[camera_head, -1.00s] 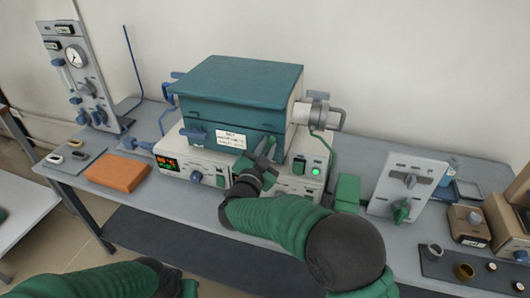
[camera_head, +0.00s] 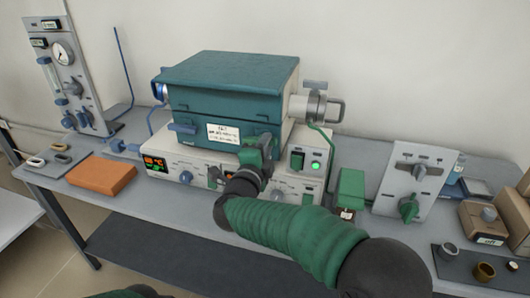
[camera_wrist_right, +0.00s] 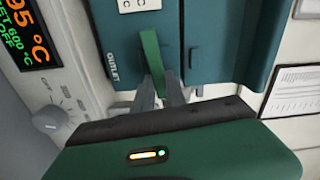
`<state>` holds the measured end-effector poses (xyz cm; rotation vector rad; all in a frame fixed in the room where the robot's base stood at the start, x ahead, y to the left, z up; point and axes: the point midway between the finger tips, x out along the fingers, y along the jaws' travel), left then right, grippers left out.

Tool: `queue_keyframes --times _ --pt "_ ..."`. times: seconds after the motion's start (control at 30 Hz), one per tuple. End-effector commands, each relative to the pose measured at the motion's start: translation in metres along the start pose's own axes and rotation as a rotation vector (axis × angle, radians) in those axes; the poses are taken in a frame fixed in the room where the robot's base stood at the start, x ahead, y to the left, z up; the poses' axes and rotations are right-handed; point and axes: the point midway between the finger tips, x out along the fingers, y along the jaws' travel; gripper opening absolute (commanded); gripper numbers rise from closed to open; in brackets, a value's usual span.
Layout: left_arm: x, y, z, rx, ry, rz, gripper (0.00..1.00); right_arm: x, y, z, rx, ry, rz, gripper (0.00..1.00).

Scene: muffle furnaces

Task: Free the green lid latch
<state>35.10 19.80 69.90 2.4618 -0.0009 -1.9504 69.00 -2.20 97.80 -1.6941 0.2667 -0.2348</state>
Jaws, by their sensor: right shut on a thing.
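The teal furnace (camera_head: 190,112) stands on a white control base, its lid down. The green lid latch (camera_wrist_right: 151,55) is a narrow green strip on the furnace front in the right wrist view. My right gripper (camera_wrist_right: 160,93) is shut on the lower end of this latch. In the head view, the right gripper (camera_head: 260,152) is at the lower right of the furnace front and largely hides the latch. Only a sliver of my left arm shows at the bottom edge; its gripper is out of view.
A blue handle (camera_head: 183,128) sticks out at the furnace's left front. The control base (camera_head: 157,150) has lit displays and knobs. An orange block (camera_head: 100,176) lies to the left. A green box (camera_head: 350,188) and a tilted grey panel (camera_head: 388,180) stand to the right.

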Motion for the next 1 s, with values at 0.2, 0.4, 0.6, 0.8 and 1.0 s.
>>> queue_keyframes --times 0.2,0.4,0.6,0.8,1.0 --pt "0.016 0.000 0.004 0.000 0.000 0.000 0.38 0.000 0.007 0.001 0.098 -0.001 0.004 0.00" --pt "0.020 0.000 0.005 0.000 0.000 0.000 0.38 0.000 0.007 0.001 0.142 -0.001 0.006 0.00" --pt "0.020 0.000 0.005 0.000 0.000 0.000 0.38 0.000 0.007 0.001 0.153 -0.001 0.007 0.00" --pt "0.020 0.000 0.005 0.000 0.000 0.000 0.38 0.000 0.008 0.001 0.153 -0.001 0.008 0.00" --pt "0.020 0.000 0.005 0.000 0.000 0.000 0.38 0.000 0.007 0.001 0.152 0.000 0.007 0.35"
